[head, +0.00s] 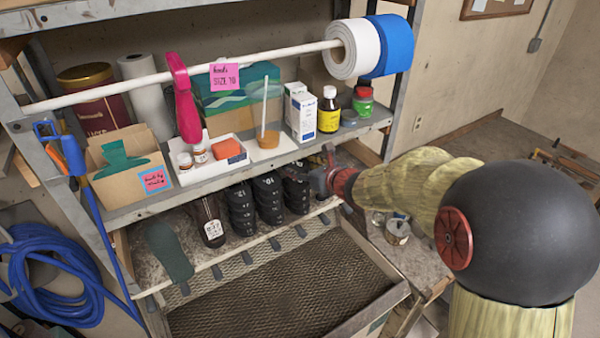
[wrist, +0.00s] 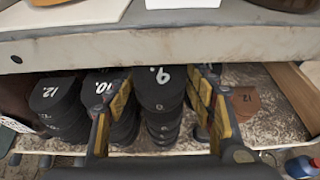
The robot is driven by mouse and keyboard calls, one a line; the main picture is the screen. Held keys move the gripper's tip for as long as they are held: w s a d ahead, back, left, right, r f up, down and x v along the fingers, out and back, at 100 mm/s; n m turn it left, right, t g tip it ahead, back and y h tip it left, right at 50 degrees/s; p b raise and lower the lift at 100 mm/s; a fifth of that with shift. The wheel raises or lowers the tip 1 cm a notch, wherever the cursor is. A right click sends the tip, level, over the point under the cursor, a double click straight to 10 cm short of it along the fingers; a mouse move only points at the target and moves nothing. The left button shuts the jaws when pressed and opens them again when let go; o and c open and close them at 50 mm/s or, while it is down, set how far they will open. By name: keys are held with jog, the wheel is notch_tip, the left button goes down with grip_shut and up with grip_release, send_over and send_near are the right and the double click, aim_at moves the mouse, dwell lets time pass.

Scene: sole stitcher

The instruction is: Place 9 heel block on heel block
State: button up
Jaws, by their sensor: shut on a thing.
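My gripper (wrist: 163,92) is shut on a black heel block marked 9 (wrist: 158,78), with one yellow-padded finger on each side of it. The 9 block is over a column of black heel blocks (wrist: 163,128) in the wrist view; I cannot tell whether it touches the top one. In the head view my gripper (head: 326,174) is at the right end of the heel block stacks, by the rightmost stack (head: 295,188). The held block is hard to make out there.
Left of the gripper stand stacks marked 10 (wrist: 103,88) and 12 (wrist: 55,95). A brown piece marked 12 (wrist: 245,102) lies to the right. The upper shelf edge (wrist: 160,46) runs close above. A white rail (head: 245,248) runs along the front.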

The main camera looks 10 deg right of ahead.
jog(key=shift+w+a+r, duration=0.1)
jog(key=shift+w+a, duration=0.05)
jog(key=shift+w, duration=0.2)
notch_tip(320, 180, down, 3)
jog(key=shift+w+f+p, duration=0.1)
jog(key=shift+f+p, duration=0.1)
jog(key=shift+p, duration=0.25)
jog(key=shift+f, duration=0.15)
jog(key=shift+f, duration=0.1)
jog(key=o, duration=1)
